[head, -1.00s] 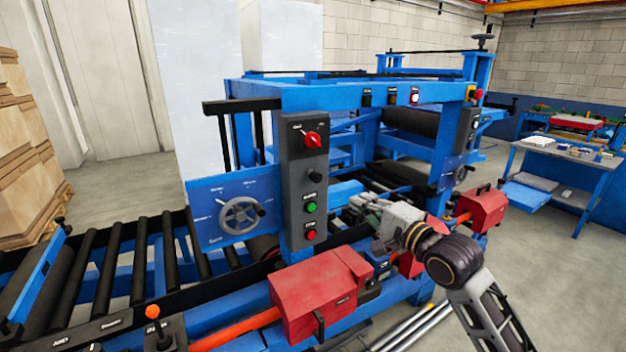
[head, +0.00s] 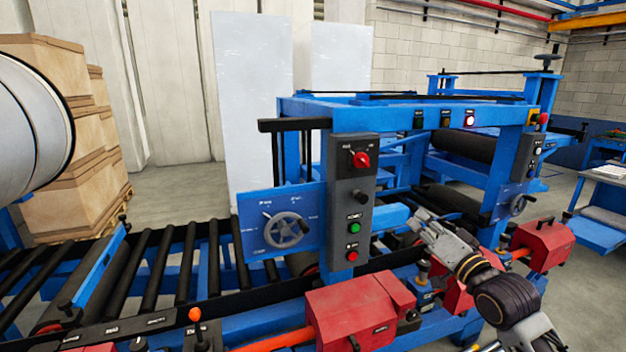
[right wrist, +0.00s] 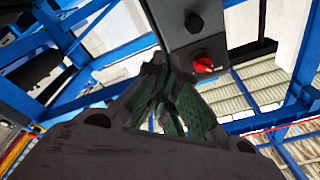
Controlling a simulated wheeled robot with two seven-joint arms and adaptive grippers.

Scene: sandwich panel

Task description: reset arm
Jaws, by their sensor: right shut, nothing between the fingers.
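My right gripper (head: 428,222) is in the head view, right of the grey control box (head: 347,205). It is shut and empty. The box carries a red rotary knob (head: 361,160), a black knob below it, a green button (head: 354,227) and a red button (head: 352,255). In the right wrist view the closed fingers (right wrist: 168,95) point toward the box, with the red knob (right wrist: 203,64) just beyond them. Whether they touch the box cannot be told. My left gripper is not in view.
A blue panel with a grey handwheel (head: 286,230) sits left of the box. Red housings (head: 350,315) lie in front. A black roller conveyor (head: 155,270) runs left. Stacked cartons (head: 50,140) stand at the far left.

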